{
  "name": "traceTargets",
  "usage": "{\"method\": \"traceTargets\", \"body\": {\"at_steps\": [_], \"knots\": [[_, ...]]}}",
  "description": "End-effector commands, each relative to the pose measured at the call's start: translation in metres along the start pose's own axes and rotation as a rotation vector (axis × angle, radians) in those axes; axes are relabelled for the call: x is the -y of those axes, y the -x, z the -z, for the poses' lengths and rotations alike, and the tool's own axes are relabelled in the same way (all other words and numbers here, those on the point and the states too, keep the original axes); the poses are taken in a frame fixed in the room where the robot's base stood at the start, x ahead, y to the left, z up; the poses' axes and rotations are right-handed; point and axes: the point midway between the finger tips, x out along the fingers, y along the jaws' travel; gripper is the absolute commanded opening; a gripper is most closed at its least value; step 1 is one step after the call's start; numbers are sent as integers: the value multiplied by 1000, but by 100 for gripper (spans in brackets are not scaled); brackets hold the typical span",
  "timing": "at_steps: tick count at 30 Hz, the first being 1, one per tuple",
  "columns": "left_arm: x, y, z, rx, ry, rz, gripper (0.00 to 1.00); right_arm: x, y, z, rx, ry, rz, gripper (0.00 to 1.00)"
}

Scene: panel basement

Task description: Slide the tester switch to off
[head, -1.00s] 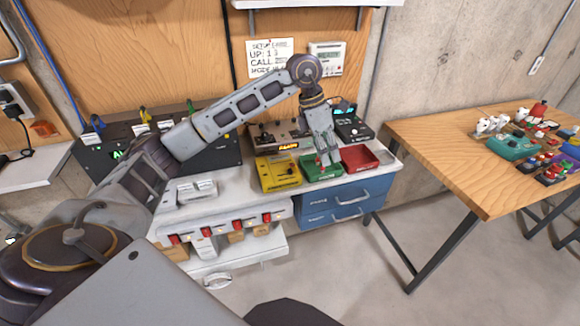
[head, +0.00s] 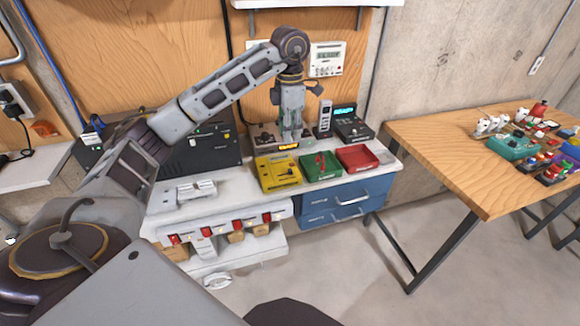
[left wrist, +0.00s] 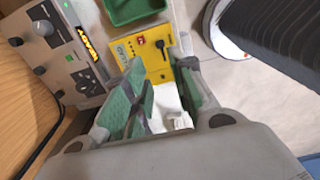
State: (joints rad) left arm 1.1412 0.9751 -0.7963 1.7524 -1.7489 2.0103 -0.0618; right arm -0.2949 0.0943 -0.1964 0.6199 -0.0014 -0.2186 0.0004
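A yellow box (head: 278,173) lies on the white bench top. In the left wrist view the yellow box (left wrist: 158,52) shows a red part and a small dark lever on its face. Behind it stands a grey device (head: 265,138) with knobs and a lit amber display, also in the left wrist view (left wrist: 75,45). I cannot tell for certain which one is the tester, nor read its switch position. My left gripper (head: 293,140) hangs pointing down in front of the grey device, hiding part of it. Its green-padded fingers (left wrist: 165,95) are apart with nothing held between them.
A green tray (head: 309,178) holding red items and a red tray (head: 373,165) sit right of the yellow box. A dark device (head: 352,128) and a grey handset (head: 325,118) stand behind. A wooden table (head: 440,135) is at right.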

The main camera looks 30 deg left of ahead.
Motion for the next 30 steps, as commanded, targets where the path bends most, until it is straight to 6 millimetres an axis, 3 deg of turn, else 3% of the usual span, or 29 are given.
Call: {"method": "traceTargets", "body": {"at_steps": [14, 30], "knots": [[1, -27, 0, -1, -1, 3, 25, -2, -6, -1, 0, 0, -2, 39], [0, -85, 1, -2, 0, 1, 25, -5, -1, 0, -1, 1, -5, 39]]}}
